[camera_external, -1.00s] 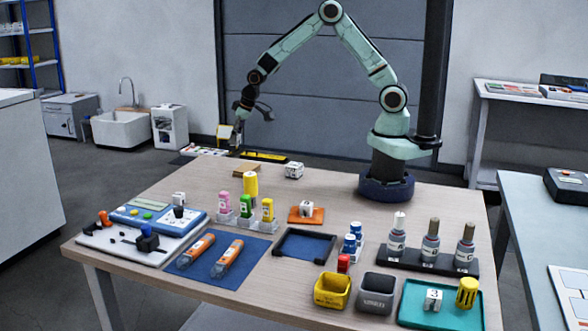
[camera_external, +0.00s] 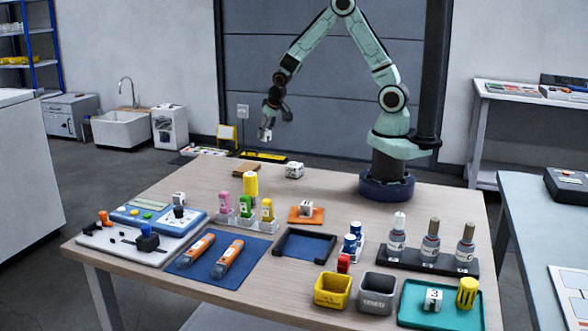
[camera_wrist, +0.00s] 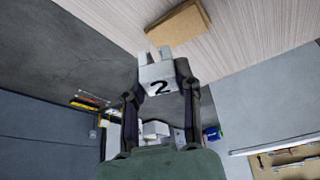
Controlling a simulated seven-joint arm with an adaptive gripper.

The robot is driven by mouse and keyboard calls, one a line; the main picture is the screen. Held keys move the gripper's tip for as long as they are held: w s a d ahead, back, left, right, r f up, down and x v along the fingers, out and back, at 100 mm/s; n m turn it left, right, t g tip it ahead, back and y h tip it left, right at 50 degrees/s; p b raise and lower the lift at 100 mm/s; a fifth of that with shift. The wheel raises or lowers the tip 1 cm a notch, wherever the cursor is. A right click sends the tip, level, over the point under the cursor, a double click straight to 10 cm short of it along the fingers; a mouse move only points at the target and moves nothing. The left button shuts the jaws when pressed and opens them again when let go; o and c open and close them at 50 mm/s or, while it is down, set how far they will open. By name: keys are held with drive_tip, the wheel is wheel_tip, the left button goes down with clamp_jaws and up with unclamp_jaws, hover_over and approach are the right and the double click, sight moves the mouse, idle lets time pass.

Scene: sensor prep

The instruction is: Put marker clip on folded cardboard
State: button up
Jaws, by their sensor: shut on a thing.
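My gripper (camera_external: 268,122) is shut on a white marker clip (camera_external: 265,135) and holds it in the air above the far edge of the table. In the wrist view the clip (camera_wrist: 158,73) sits between the two dark fingertips (camera_wrist: 161,88). The folded cardboard (camera_external: 246,168) is a small flat brown piece near the table's far edge, below the clip. In the wrist view the cardboard (camera_wrist: 178,24) lies on the wood, clearly apart from the clip.
A white numbered block (camera_external: 294,170) stands right of the cardboard. A yellow cylinder (camera_external: 250,184) and coloured markers in clear holders (camera_external: 245,222) stand in front of it. An orange pad (camera_external: 306,215) with a white clip on it lies nearer the middle.

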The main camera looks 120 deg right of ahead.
hover_over(245, 166)
drive_tip(key=a, duration=0.2)
drive_tip(key=f, duration=0.6)
drive_tip(key=shift+s+f, duration=0.1)
drive_tip(key=shift+s, duration=0.2)
drive_tip(key=shift+a+x, duration=0.2)
drive_tip(key=shift+x, duration=0.75)
drive_tip(key=shift+a+x, duration=0.15)
drive_tip(key=shift+x, duration=0.8)
drive_tip(key=shift+s+a+f, duration=0.1)
drive_tip(key=shift+f, duration=0.15)
drive_tip(key=o, duration=0.8)
